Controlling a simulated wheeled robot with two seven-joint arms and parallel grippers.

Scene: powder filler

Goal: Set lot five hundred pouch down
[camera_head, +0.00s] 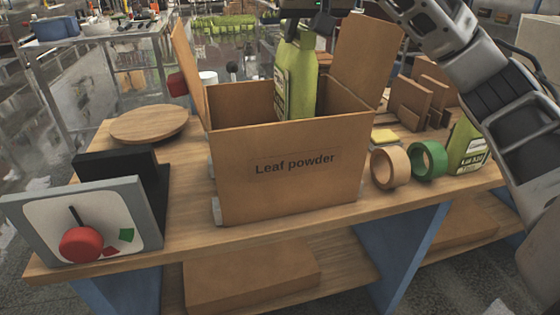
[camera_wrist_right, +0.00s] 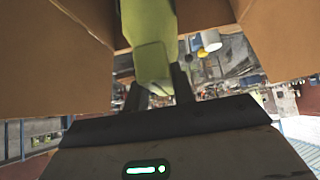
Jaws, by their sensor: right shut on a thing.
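A green pouch (camera_head: 296,78) with a pale label hangs upright, its lower part inside the open cardboard box (camera_head: 262,170) marked "Leaf powder". My right gripper (camera_head: 308,30) is above the box, shut on the pouch's top. In the right wrist view the pouch (camera_wrist_right: 152,62) sits between the two fingers (camera_wrist_right: 160,92), with box walls on both sides. The pouch's lower end is hidden behind the box's front wall, so I cannot tell whether it touches the bottom. A second green pouch (camera_head: 467,148) stands on the table at the right. My left gripper is not in view.
The box's flaps stand up at left (camera_head: 190,75) and right (camera_head: 365,55). A tan tape roll (camera_head: 377,168) and a green tape roll (camera_head: 413,160) stand right of the box. A dial panel (camera_head: 40,222) and a round wooden board (camera_head: 150,124) are on the left.

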